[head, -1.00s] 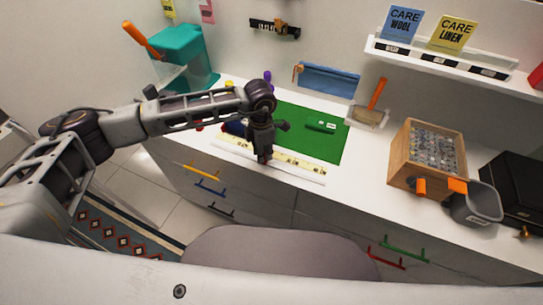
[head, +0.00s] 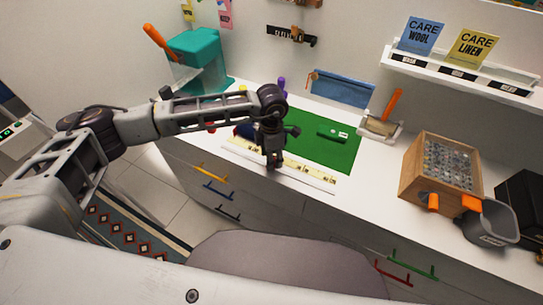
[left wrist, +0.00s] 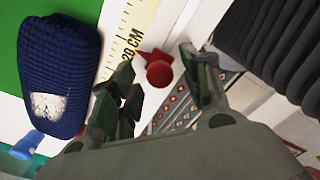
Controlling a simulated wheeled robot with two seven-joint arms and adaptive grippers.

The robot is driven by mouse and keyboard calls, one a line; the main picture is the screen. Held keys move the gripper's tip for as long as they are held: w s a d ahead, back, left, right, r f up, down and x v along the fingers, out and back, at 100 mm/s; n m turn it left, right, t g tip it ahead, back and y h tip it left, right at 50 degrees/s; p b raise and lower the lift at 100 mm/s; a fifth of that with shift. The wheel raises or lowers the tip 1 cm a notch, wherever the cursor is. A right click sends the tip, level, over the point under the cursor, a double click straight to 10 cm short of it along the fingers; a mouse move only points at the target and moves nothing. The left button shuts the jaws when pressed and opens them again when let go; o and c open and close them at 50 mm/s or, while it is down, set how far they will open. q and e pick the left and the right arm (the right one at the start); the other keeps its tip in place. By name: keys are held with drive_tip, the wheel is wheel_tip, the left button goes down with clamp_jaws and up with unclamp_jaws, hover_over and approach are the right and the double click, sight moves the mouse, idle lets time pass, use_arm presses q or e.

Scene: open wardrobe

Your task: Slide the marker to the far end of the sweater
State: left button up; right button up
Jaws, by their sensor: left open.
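In the left wrist view, the red marker (left wrist: 158,72), with a pointed tip and a round knob, is beside the yellow ruler (left wrist: 128,32), near its "20 CM" print. The dark blue knitted sweater (left wrist: 58,58) lies folded across the ruler from it. My left gripper (left wrist: 160,85) is open, with its fingers on either side of the marker; contact cannot be told. In the head view, my left gripper (head: 273,164) points down over the ruler (head: 308,175) and hides the marker. The sweater (head: 243,131) is mostly behind my arm. My right gripper is not in view.
A green mat (head: 335,155) lies behind the ruler on the white counter. A small red item (head: 211,127) is near the counter's left end. A wooden box (head: 415,172) and grey scoop (head: 490,225) stand at right. A teal container (head: 200,55) stands back left.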

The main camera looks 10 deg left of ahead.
use_arm(q)
wheel_tip(320, 180, up, 12)
idle(0.7)
idle(0.4)
